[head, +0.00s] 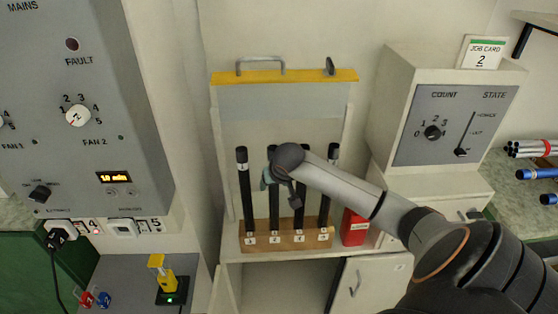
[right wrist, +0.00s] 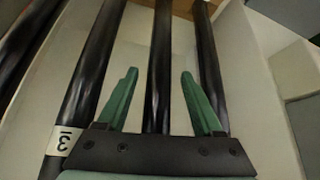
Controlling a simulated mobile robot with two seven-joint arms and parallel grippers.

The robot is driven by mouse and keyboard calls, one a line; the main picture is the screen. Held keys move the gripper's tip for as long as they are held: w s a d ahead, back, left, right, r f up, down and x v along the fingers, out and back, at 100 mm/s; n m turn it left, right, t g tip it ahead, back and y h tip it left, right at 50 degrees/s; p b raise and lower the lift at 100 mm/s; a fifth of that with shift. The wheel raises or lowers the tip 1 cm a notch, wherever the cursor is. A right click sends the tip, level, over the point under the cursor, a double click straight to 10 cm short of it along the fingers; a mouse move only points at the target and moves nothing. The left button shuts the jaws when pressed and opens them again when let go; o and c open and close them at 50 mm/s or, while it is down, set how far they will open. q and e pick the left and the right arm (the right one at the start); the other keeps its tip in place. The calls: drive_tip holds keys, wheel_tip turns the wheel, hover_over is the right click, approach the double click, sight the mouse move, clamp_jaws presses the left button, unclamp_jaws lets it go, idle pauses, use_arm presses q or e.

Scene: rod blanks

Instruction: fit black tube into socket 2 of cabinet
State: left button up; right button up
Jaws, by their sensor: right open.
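Several black tubes stand upright in a wooden block with numbered white labels (head: 252,243) in the open-fronted cabinet bay. The leftmost tube (head: 245,190) and the rightmost tube (head: 327,190) show clearly; the middle ones are partly hidden by my arm. My right gripper (head: 274,180) is open at the upper part of the middle tubes. In the right wrist view its green fingers (right wrist: 160,98) stand apart, with one black tube (right wrist: 160,70) between them in the picture; contact is not visible. A tube at left there bears a "3" tag (right wrist: 63,141). My left gripper is out of view.
A yellow-edged panel (head: 285,76) with a handle is above the tubes. A red box (head: 354,228) stands right of the block. A grey control box (head: 450,125) with a job card reading 2 (head: 482,53) is at right. Coloured rods (head: 538,174) lie on the far-right counter.

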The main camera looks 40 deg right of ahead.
drive_tip(key=v, duration=1)
drive_tip(key=s+a+f+n+t+y, duration=0.1)
drive_tip(key=s+a+f+n+y, duration=0.1)
drive_tip(key=a+f, duration=0.45)
drive_tip(key=s+a+f+n+y, duration=0.15)
drive_tip(key=a+f, duration=0.25)
drive_tip(key=f, duration=0.5)
drive_tip(key=s+a+f+n+t+y, duration=0.2)
drive_tip(key=s+a+f+n, duration=0.2)
drive_tip(key=s+a+f, duration=0.6)
drive_tip(key=s+a, duration=0.3)
drive_tip(key=shift+s+t, duration=0.3)
drive_tip(key=shift+s, duration=0.05)
drive_tip(key=shift+a, duration=0.1)
